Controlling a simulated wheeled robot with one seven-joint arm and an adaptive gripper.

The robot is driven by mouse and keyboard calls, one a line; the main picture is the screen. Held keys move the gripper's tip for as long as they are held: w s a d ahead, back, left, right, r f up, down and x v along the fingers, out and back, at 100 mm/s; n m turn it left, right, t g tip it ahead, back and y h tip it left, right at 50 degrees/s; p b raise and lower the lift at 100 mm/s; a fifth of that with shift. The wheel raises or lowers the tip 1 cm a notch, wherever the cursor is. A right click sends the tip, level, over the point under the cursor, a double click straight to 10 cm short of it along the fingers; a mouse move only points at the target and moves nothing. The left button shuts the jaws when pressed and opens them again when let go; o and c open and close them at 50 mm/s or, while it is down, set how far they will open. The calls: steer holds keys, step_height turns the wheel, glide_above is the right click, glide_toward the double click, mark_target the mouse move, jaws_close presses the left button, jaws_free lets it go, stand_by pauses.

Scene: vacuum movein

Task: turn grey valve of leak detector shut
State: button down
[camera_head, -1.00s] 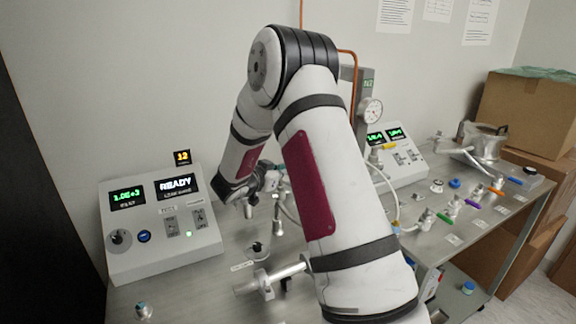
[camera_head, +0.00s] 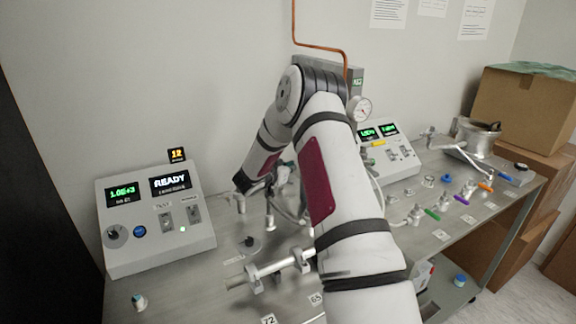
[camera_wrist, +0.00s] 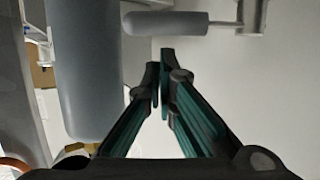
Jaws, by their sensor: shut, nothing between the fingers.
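The leak detector console (camera_head: 158,222) stands at the left of the bench, with a "READY" display, switches and a dark knob. In the wrist view, a grey rounded bar (camera_wrist: 165,23) lies sideways above my fingertips, with a pale metal fitting at its right. It looks like a valve lever, but I cannot tell for sure that it is the grey valve. My gripper (camera_wrist: 161,72) is shut and empty, its fingertips apart from the bar in the picture. In the head view, my arm hides most of the gripper and the fittings behind it.
A horizontal metal pipe (camera_head: 272,267) lies near the front, with a small dark-knobbed fitting (camera_head: 249,244) behind it. A second console (camera_head: 391,154) and several coloured valves stand to the right. A large grey cylinder (camera_wrist: 87,65) is close at the wrist view's left.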

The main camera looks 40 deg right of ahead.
steer(key=shift+s+a+f, duration=0.2)
steer(key=shift+a+f, duration=0.1)
steer(key=shift+a, duration=0.2)
steer(key=shift+s+a+f, duration=0.2)
steer(key=shift+a+f, duration=0.05)
steer(key=shift+a, duration=0.2)
steer(key=shift+a+m+g+h+b, duration=0.3)
steer(key=shift+a+m+g+b, duration=0.15)
steer(key=shift+m+g+b, duration=0.45)
steer(key=shift+a+f+m+g+b, duration=0.1)
steer(key=shift+a+m+g+b, duration=0.55)
steer(key=shift+a+b, duration=0.75)
steer(key=shift+w+d+b, duration=0.1)
steer(key=shift+d+b, duration=0.05)
steer(key=shift+b, duration=0.15)
steer(key=shift+w+d+b, duration=0.2)
steer(key=shift+d+b, duration=0.1)
steer(key=shift+d, duration=0.35)
steer(key=w+v, duration=0.1)
steer(key=v, duration=1.1)
steer(key=shift+s, duration=0.45)
